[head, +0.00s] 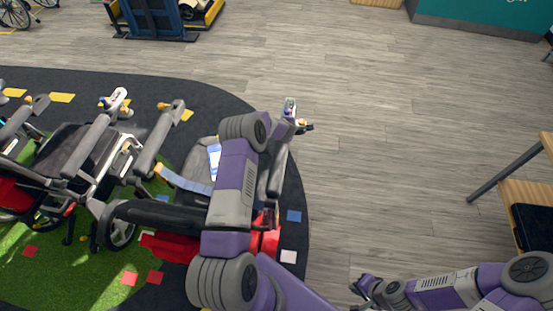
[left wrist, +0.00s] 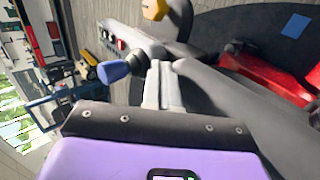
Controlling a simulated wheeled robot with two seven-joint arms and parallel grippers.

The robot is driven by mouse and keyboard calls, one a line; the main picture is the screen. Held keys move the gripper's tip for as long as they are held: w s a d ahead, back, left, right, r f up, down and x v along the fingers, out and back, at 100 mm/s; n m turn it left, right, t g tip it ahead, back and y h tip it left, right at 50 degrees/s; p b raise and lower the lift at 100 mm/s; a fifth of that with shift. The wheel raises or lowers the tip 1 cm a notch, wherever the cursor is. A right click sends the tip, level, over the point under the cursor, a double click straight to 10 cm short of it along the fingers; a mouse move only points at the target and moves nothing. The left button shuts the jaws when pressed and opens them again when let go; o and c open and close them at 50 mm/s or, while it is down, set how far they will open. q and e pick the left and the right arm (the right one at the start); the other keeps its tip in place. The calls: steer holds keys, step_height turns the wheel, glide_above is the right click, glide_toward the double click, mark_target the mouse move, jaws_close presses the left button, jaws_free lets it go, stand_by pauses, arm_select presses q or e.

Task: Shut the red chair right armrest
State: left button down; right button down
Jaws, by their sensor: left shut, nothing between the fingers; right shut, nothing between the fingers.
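The red chair (head: 265,240) is a dark grey seat on a red base, partly hidden under my left arm in the head view. Its right armrest (head: 277,172) runs along the seat's right side, with a control panel at the far end. In the left wrist view the armrest (left wrist: 215,92) is close up, with a blue-knobbed joystick (left wrist: 113,71) and an orange knob. My left gripper (left wrist: 163,88) is shut and empty beside the armrest; I cannot tell whether it touches. My right gripper (head: 361,287) is shut and empty, low over the floor.
Another mobility chair (head: 85,155) stands close on the left, on the dark and green mat (head: 60,262). A wooden bench (head: 525,200) is at the right edge. The grey floor right of the red chair is clear.

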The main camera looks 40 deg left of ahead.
arm_select(q)
step_height(320, 180, up, 14)
steer(key=p, duration=0.5)
steer(key=s+d+f+m+g+h+b, duration=0.1)
steer(key=s+d+f+m+g+h, duration=0.25)
steer(key=s+d+f+m, duration=0.85)
steer(key=s+d+f+m+g+h, duration=0.1)
steer(key=s+d+m, duration=0.2)
steer(key=s+d, duration=0.4)
steer(key=s+d+f+m+g+h+b, duration=0.1)
steer(key=s+d+m+h, duration=0.1)
steer(key=s+d, duration=0.5)
steer(key=s+d+m+g+h, duration=0.2)
steer(key=s+d, duration=0.6)
steer(key=s, duration=0.4)
steer(key=shift+f+m, duration=0.4)
steer(key=shift+m, duration=0.4)
